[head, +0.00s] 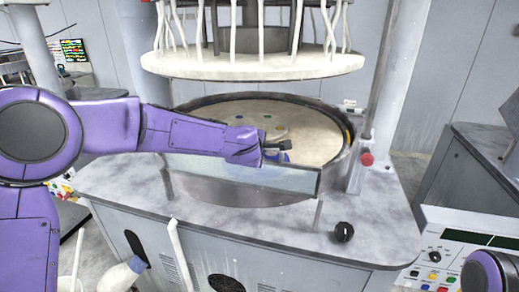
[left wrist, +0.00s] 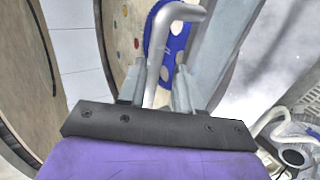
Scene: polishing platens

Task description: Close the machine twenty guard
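The machine's guard (head: 290,180) is a clear, bluish panel at the front of the round platen (head: 310,120). My left arm reaches in from the left across the platen's front. My left gripper (head: 280,148) is at the guard's top edge. In the left wrist view, a grey bent bar (left wrist: 158,60), which looks like the guard's handle, lies between my left fingers (left wrist: 157,90). The contact is partly hidden. My right gripper is out of view; only part of my right arm shows at the lower right.
A white upper disc (head: 255,66) with several hoses hangs above the platen. A red knob (head: 367,158) and a post stand at its right. A black knob (head: 343,232) is on the machine's front. A control panel (head: 455,258) stands at the lower right.

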